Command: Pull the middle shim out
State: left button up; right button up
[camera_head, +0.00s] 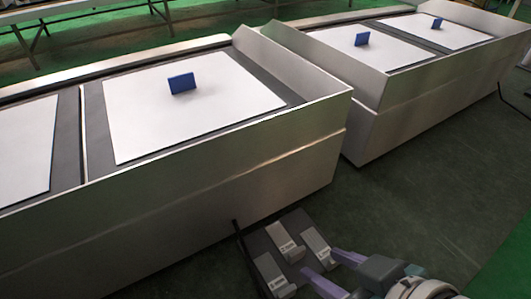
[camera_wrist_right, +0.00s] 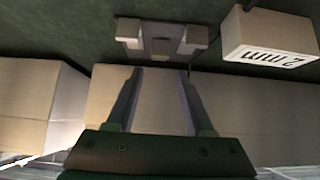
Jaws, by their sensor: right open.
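In the head view, three small pale metal shims with dark printed labels sit on a dark holder (camera_head: 258,243) at the bottom: a front one (camera_head: 270,272), a back one (camera_head: 284,241) and a right one (camera_head: 317,242). Which counts as the middle one is unclear. My right gripper (camera_head: 317,261) is open beside the right shim, its purple fingers pointing left. In the right wrist view, its fingers (camera_wrist_right: 160,78) are spread over a pale block surface (camera_wrist_right: 160,100); contact cannot be told. A block marked "2 mm" (camera_wrist_right: 270,38) is at upper right. My left gripper is out of view.
A long metal bench (camera_head: 240,165) with white panels and a blue block (camera_head: 182,82) stands behind the holder. A second such bench (camera_head: 420,100) is at the right. Dark floor (camera_head: 420,180) is clear right of the holder. A notched metal bracket (camera_wrist_right: 160,38) lies beyond my fingertips.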

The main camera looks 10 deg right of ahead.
aim_at(298, 251)
jog(key=b+x, duration=0.4)
jog(key=x, duration=0.4)
jog(key=shift+f, duration=0.25)
jog(key=shift+w+a+f+b, duration=0.2)
jog(key=shift+w+f+b, duration=0.15)
jog(key=shift+w+b, duration=0.1)
grip_shut()
dwell(0.7)
